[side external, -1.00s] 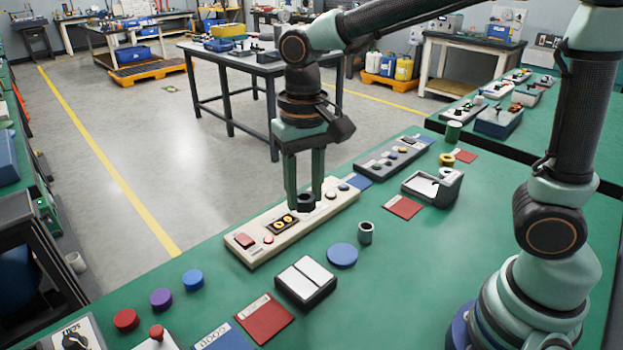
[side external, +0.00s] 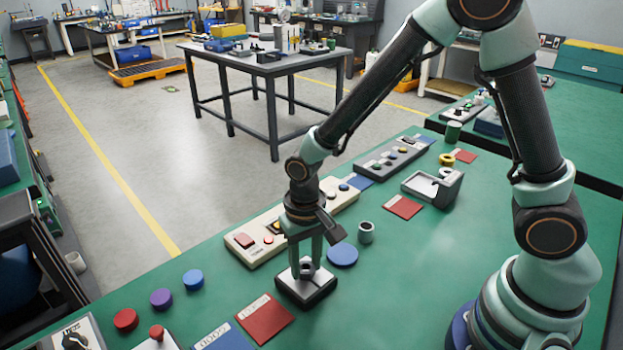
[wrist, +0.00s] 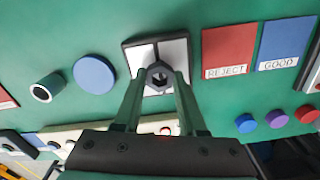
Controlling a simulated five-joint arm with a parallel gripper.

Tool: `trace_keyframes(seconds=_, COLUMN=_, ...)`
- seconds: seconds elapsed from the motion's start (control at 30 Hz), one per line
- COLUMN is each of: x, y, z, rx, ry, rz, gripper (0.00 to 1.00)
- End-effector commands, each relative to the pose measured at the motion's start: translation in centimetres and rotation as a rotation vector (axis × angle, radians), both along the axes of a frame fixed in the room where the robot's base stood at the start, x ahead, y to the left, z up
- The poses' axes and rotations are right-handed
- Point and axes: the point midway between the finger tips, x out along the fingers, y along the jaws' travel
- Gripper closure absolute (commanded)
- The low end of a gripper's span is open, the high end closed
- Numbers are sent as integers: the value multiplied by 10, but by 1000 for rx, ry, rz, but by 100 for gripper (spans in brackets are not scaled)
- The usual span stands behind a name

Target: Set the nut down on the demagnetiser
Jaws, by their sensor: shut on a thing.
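The nut, a dark hexagonal ring (wrist: 160,67), is between the fingertips of my gripper (side external: 306,268). In the wrist view my gripper (wrist: 159,80) is shut on it, with its hole facing the camera. Below it is a black block with two pale plates split by a dark line, which looks like the demagnetiser (side external: 319,287). In the wrist view the nut lies over the dark line of the demagnetiser (wrist: 141,55). The nut is at or just above the plates; I cannot tell whether it touches.
A blue disc (side external: 342,255) and a grey hollow cylinder (side external: 366,233) stand close by. A red REJECT mat (wrist: 229,48) and a blue GOOD mat (wrist: 285,45) lie on the other side. A cream panel with buttons (side external: 252,254) is behind my gripper.

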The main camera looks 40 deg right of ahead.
Motion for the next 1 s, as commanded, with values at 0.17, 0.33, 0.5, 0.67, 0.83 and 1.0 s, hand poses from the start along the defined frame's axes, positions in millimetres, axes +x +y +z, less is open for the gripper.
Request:
trace_keyframes(seconds=0.17, x=0, y=0, z=-4, rx=0, ry=-2, rz=0, gripper=100)
trace_keyframes(seconds=0.33, x=0, y=0, z=-4, rx=1, ry=-1, rz=0, gripper=100)
trace_keyframes(seconds=0.5, x=0, y=0, z=-6, rx=1, ry=-1, rz=0, gripper=33)
trace_keyframes(seconds=0.67, x=0, y=0, z=-6, rx=1, ry=-1, rz=0, gripper=30)
trace_keyframes(seconds=0.83, x=0, y=0, z=-5, rx=1, ry=-1, rz=0, gripper=30)
trace_keyframes(seconds=1.0, x=1, y=0, z=6, rx=2, ry=-5, rz=0, gripper=30)
